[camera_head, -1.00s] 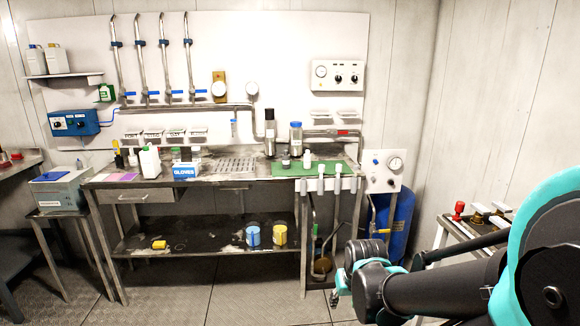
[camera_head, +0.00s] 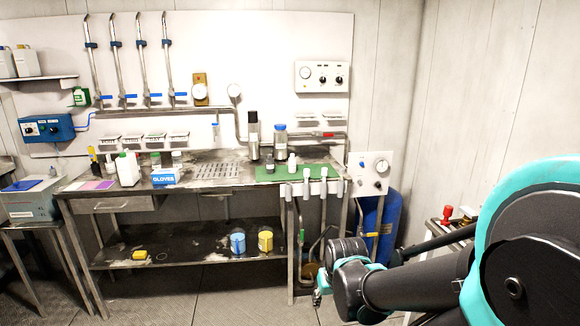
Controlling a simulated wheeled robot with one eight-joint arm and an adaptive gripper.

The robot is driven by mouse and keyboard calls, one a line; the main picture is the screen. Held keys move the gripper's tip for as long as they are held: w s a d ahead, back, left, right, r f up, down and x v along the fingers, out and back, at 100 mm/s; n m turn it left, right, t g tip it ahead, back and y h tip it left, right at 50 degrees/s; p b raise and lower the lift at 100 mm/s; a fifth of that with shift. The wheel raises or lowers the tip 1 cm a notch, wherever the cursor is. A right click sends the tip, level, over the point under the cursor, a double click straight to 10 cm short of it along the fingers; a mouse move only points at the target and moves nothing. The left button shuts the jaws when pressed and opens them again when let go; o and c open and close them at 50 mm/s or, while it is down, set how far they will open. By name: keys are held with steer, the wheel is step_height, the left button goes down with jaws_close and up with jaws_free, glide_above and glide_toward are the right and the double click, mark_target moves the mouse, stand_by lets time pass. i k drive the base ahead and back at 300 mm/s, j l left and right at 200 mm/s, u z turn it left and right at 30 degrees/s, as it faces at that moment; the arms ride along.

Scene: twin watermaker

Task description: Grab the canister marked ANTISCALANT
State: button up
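A white canister with a green cap (camera_head: 127,169) stands upright on the left part of the steel workbench. Two pale canisters, one at the left edge (camera_head: 6,64) and one beside it (camera_head: 27,61), stand on the wall shelf at the upper left. No label can be read, so I cannot tell which one says ANTISCALANT. A small green-and-white bottle (camera_head: 80,96) hangs below the shelf. My folded arm fills the lower right, away from all of these. My gripper's fingers do not show.
The workbench (camera_head: 150,204) also holds a blue-and-white gloves box (camera_head: 165,176), dark cylinders and a green mat (camera_head: 288,172). A blue tank (camera_head: 378,222) stands right of it. A grey box (camera_head: 30,202) sits on the left side table. Floor in front is clear.

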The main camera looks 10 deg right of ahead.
mark_target(128, 169)
steer(key=u, duration=0.75)
steer(key=i+u, duration=0.3)
steer(key=u, duration=0.15)
steer(key=i+l+u, duration=0.15)
steer(key=i+u, duration=0.3)
steer(key=i+l+u, duration=0.2)
steer(key=u, duration=0.25)
